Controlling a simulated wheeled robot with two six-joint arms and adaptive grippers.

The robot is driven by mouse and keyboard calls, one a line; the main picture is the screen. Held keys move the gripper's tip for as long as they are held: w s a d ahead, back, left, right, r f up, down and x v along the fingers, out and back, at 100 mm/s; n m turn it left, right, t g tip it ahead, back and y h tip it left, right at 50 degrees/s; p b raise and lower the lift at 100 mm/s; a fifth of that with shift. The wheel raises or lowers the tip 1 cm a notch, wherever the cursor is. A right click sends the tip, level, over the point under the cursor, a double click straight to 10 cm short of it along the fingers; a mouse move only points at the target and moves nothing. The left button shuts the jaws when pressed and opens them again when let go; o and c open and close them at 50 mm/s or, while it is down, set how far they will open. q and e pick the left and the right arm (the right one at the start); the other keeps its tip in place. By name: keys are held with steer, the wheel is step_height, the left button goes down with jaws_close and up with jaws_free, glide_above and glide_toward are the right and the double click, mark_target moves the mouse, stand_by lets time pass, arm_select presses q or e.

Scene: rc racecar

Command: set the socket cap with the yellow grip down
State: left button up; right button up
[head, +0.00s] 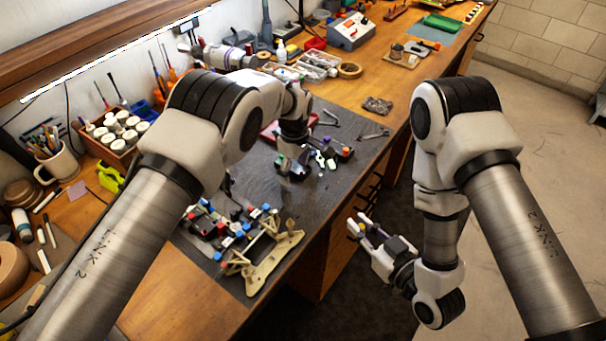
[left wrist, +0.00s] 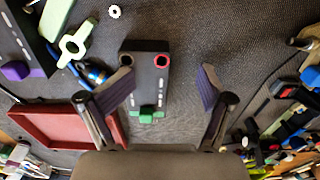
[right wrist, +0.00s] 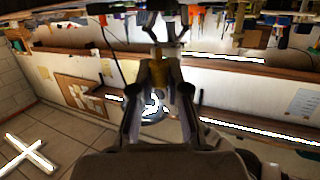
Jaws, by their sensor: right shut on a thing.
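My right gripper (head: 366,232) is off the bench's front edge, over the floor. It is shut on a small piece with yellow, likely the yellow-grip socket cap (right wrist: 158,78), which shows between the fingers in the right wrist view. The fingers hide much of it. My left gripper (head: 292,168) is low over the dark mat. In the left wrist view its fingers (left wrist: 165,88) are wide apart and empty, on either side of a black block (left wrist: 146,85). The block has a dark hole, a red-ringed hole (left wrist: 162,61) and a green piece (left wrist: 147,114).
A red tray (left wrist: 65,125) lies beside the black block. A beige car chassis (head: 270,262) with coloured parts is at the mat's near end. Wrenches (head: 375,134) lie near the bench edge. The dark mat (head: 335,185) has bare room at its front.

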steer(key=shift+w+a+f, duration=0.1)
steer(key=shift+w+a, duration=0.05)
steer(key=shift+w, duration=0.15)
steer(key=r+x, duration=0.1)
steer(key=x, duration=0.4)
steer(key=r+x, duration=0.1)
steer(key=x, duration=0.4)
steer(key=r+x, duration=0.1)
steer(key=x, duration=0.4)
steer(key=shift+w+a+f, duration=0.15)
steer(key=shift+w+a, duration=0.2)
steer(key=shift+w, duration=0.15)
steer(key=shift+x, duration=1.15)
steer(key=shift+s+f, duration=0.2)
steer(key=shift+f, duration=0.7)
steer(key=shift+w+f, duration=0.15)
steer(key=shift+f, duration=0.35)
steer(key=shift+d, duration=0.1)
